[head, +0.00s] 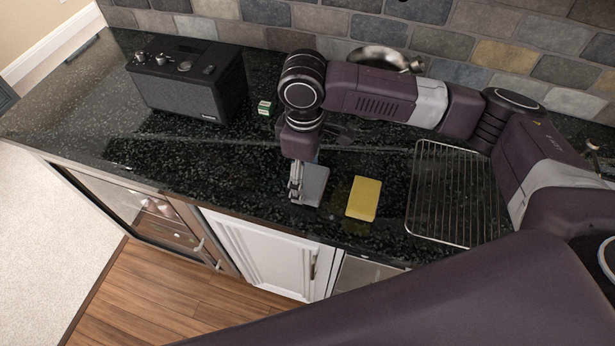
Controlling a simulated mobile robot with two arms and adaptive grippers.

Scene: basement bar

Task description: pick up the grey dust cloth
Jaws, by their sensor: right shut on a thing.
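The grey dust cloth (314,186) is a small flat grey piece at the middle of the black speckled counter. My right gripper (297,190) is at its left edge, pointing down, and is shut on it. My right arm comes in from the right and covers part of the counter behind the cloth. Whether the cloth still touches the counter is hard to tell. My left gripper is not in view.
A yellow sponge (363,198) lies just right of the cloth. A wire rack (450,195) is further right. A black radio (189,80) stands at the back left, with a small green-and-white box (264,107) near it. The counter's left part (75,120) is clear.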

